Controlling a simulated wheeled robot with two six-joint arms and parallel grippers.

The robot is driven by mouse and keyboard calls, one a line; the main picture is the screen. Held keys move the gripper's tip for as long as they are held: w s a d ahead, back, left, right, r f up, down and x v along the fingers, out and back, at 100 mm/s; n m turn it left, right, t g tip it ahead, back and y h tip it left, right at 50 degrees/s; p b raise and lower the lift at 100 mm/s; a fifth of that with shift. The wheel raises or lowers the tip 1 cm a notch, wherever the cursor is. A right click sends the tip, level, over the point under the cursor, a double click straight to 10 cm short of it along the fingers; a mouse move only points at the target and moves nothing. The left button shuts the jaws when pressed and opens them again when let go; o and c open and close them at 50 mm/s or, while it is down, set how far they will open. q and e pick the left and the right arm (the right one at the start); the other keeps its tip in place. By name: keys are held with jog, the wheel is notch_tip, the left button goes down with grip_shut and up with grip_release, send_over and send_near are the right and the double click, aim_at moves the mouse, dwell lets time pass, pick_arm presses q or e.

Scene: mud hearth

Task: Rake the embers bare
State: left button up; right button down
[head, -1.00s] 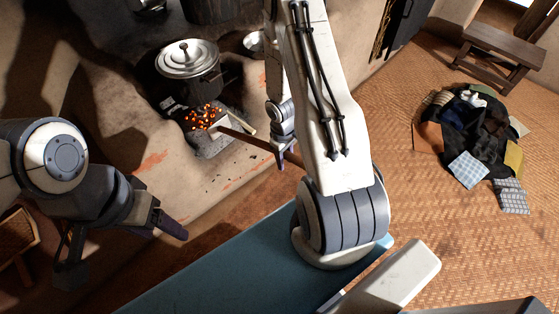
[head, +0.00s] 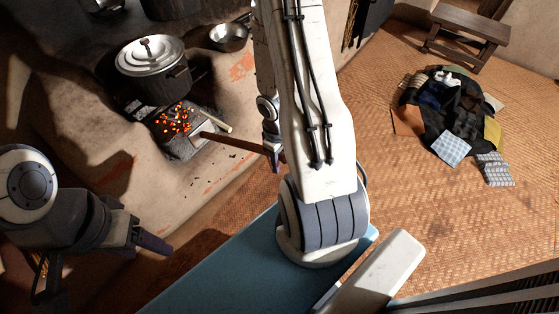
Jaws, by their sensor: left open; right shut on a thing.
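The glowing orange embers (head: 173,121) lie in a dark hearth opening below a lidded metal pot (head: 152,69). My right gripper (head: 275,158) is shut on a brown wooden handle (head: 238,143), partly hidden behind my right arm. The handle reaches left to the hearth mouth, where a greyish flat piece (head: 199,137) shows at its end beside the embers. I cannot tell whether that piece is the tool's head or touches the embers. My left gripper (head: 150,243) is open and empty at the lower left, well away from the hearth.
A pale stick (head: 213,121) lies at the embers' right edge. A small metal pan (head: 229,37) sits on the hearth's right. Dark crumbs lie on the ledge in front. A cloth heap (head: 458,115) and a wooden bench (head: 468,33) stand on the open woven floor at right.

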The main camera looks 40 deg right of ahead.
pick_arm(q)
jog(key=f+b, duration=0.4)
jog(key=f, duration=0.1)
jog(key=shift+d+f, duration=0.25)
jog(key=shift+d, duration=0.05)
pick_arm(e)
jog(key=shift+t, duration=0.8)
jog(key=f, duration=0.5)
jog(key=shift+w, duration=0.25)
pick_arm(q)
jog(key=shift+r, duration=0.1)
